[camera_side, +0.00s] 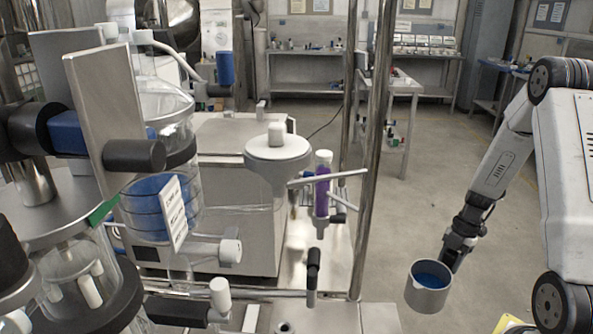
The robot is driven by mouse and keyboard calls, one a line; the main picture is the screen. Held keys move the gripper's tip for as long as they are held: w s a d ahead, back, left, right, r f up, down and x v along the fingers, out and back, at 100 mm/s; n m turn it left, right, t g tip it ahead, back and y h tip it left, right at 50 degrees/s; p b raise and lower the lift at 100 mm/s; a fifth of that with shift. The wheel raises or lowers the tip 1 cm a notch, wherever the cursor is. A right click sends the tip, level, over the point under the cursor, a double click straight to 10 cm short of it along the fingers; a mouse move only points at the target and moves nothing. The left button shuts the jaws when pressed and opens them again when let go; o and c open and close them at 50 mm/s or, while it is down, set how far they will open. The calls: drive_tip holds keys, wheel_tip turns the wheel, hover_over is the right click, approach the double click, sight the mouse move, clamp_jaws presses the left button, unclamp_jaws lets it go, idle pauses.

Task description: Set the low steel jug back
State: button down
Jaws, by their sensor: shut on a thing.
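The low steel jug (424,297) is at the lower right, a short grey cylinder with blue liquid visible inside its open top. It looks roughly upright. My gripper (449,260) is at the jug's upper right side and shut on it. The exact grip point is partly hidden and small in this view. The jug is at the right of the still's front ledge; I cannot tell whether anything supports it from below.
The glass still (163,110) with a blue-banded vessel, steel posts (372,130) and valve handles fills the left and middle. A purple-filled tube (322,185) stands near the posts. Open floor (430,150) lies behind the jug. A yellow thing (508,323) shows at the bottom right.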

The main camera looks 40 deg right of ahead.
drive_tip(key=w+d+r+m+t+h, duration=0.2)
drive_tip(key=d+r+m, duration=0.3)
drive_tip(key=r+m, duration=0.25)
drive_tip(key=w+d+r+m+t+h, duration=0.1)
drive_tip(key=w+d+r+m+t, duration=0.1)
drive_tip(key=d+r+m, duration=0.5)
drive_tip(key=s+d+r+m+h, duration=0.1)
drive_tip(key=d+r+m+h, duration=0.1)
drive_tip(key=r+m, duration=0.3)
drive_tip(key=d+r+m+g+h, duration=0.1)
drive_tip(key=r+m, duration=0.4)
drive_tip(key=r, duration=0.9)
drive_tip(key=shift+s+d+r+h, duration=0.15)
drive_tip(key=shift+s+d+h, duration=0.3)
drive_tip(key=shift+d, duration=0.35)
drive_tip(key=shift+w, duration=0.1)
